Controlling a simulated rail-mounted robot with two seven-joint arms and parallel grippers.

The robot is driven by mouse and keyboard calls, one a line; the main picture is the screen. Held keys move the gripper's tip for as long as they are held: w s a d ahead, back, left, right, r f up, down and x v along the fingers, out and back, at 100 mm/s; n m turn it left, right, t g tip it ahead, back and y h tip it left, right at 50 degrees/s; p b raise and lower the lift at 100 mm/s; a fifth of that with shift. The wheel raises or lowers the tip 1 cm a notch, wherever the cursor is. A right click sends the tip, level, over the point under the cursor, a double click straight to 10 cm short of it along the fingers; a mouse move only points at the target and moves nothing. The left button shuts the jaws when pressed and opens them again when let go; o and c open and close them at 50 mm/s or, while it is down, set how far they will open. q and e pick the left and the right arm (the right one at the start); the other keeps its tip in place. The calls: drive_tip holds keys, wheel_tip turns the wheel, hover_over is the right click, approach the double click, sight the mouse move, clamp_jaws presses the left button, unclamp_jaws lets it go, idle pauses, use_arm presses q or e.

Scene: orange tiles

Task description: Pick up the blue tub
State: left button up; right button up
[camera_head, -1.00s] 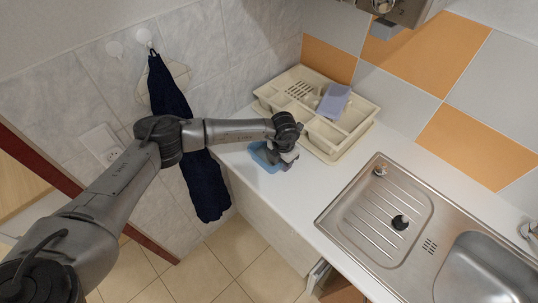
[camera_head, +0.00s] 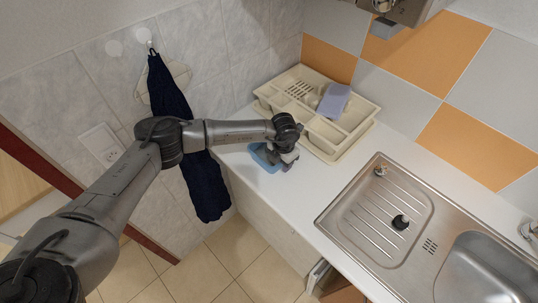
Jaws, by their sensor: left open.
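The blue tub (camera_head: 262,158) sits on the white counter near its left end, in front of the cream dish rack. My left gripper (camera_head: 284,164) is over the tub's right side and points down. The wrist and gripper hide part of the tub. The fingers are small and dark here; they are open, and I cannot tell whether they touch the tub. My right gripper is not in view.
The cream dish rack (camera_head: 355,140) stands close behind the gripper and holds a lavender container (camera_head: 334,101). A steel sink (camera_head: 386,216) with a drainboard lies to the right. A dark blue towel (camera_head: 206,190) hangs behind my left arm. Bare counter (camera_head: 318,186) lies between rack and sink.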

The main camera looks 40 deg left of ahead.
use_arm(q)
clamp_jaws()
idle(0.5)
